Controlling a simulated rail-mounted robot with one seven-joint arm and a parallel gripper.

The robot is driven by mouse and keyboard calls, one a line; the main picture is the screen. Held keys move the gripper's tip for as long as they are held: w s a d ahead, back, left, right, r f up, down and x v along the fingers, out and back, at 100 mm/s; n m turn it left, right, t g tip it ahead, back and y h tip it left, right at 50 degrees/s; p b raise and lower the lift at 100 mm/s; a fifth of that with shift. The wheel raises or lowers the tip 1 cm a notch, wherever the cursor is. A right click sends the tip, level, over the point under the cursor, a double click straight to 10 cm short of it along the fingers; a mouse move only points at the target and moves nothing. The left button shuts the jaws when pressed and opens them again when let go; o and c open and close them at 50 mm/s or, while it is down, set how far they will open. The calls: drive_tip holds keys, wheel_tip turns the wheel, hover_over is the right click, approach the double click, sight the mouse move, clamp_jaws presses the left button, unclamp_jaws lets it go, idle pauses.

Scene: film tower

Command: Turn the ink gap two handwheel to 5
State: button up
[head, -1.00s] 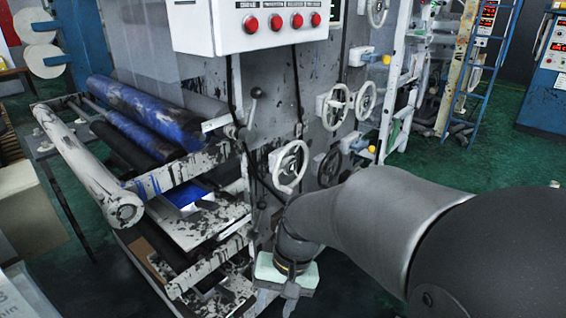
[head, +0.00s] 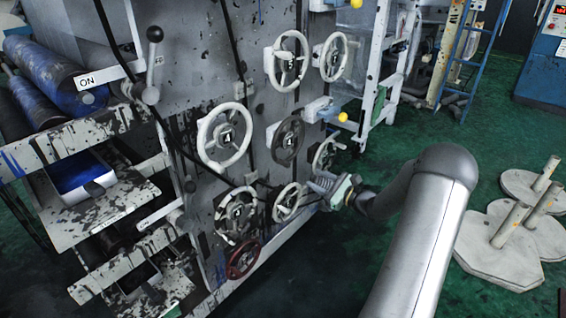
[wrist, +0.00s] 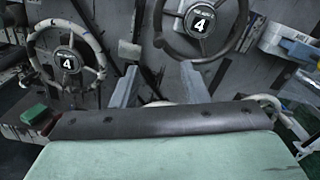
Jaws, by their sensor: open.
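Several handwheels with small number plates stand on the machine's grey side panel. The plate names are too small to read, so I cannot tell which is ink gap two. A white wheel (head: 202,140) at left and a dark wheel (head: 273,141) to its right each show 4. In the wrist view, a pale wheel (wrist: 101,67) and a dark wheel (wrist: 161,36) also show 4. A smaller white wheel (head: 276,208) sits low, just left of my gripper (head: 318,188). My gripper (wrist: 158,78) is open and empty, its fingers pointing toward the panel.
More wheels sit higher, including a white one (head: 267,60) reading 5. A yellow-tipped lever (head: 342,117) and a black-knobbed lever (head: 154,36) project from the machine. Blue rollers (head: 55,85) are at left. Pale pedestals (head: 500,253) stand on the green floor at right.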

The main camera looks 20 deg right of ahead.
sight(277, 160)
drive_tip(key=x, duration=1.6)
drive_tip(key=shift+a+b, duration=0.2)
drive_tip(key=shift+b, duration=0.15)
drive_tip(key=shift+f, duration=0.1)
clamp_jaws()
